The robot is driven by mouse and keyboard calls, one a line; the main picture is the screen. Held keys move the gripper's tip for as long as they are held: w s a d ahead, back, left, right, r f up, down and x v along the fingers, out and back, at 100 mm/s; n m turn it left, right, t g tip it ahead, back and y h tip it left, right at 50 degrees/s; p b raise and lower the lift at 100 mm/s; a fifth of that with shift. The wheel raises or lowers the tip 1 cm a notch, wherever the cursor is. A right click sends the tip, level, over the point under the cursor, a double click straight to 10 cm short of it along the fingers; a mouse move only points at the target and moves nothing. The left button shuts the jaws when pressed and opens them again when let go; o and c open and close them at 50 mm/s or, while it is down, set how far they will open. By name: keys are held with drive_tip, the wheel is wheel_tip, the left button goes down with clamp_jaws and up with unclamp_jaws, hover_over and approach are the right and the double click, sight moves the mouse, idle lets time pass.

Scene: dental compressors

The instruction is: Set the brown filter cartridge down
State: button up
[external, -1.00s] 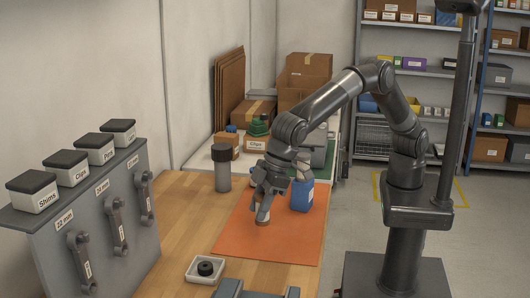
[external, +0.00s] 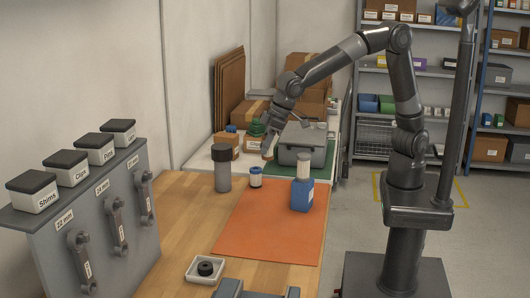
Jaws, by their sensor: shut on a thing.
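My gripper (external: 269,143) is above the far end of the workbench, near the green mat's left edge. It is shut on the brown filter cartridge (external: 267,154), a small brownish piece just below the fingers. Most of the cartridge is hidden or too small to make out, and I cannot tell whether it touches the surface beneath.
A grey case (external: 302,146) stands right of my gripper on the green mat (external: 331,153). The orange mat (external: 265,230) is mostly clear.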

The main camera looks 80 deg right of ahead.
drive_tip(key=s+d+f+m+h, duration=0.15)
drive_tip(key=s+d, duration=0.25)
drive_tip(key=d, duration=0.5)
drive_tip(key=s+d+f+m+y, duration=0.15)
drive_tip(key=s+d, duration=0.25)
drive_tip(key=d, duration=0.6)
drive_tip(key=shift+h, duration=0.5)
drive_tip(key=a+f, duration=0.2)
drive_tip(key=a, duration=0.1)
drive_tip(key=w+a+f, duration=0.1)
drive_tip(key=a+f, duration=0.1)
drive_tip(key=a, duration=0.2)
drive_tip(key=a+f, duration=0.3)
drive_tip(key=a, duration=0.1)
drive_tip(key=shift+w, duration=0.4)
drive_tip(key=shift+a+f, duration=0.1)
drive_tip(key=shift+f, duration=1.95)
drive_tip(key=shift+f, duration=0.15)
drive_tip(key=o, duration=1)
drive_tip(key=shift+c, duration=0.2)
drive_tip(key=v, duration=1.2)
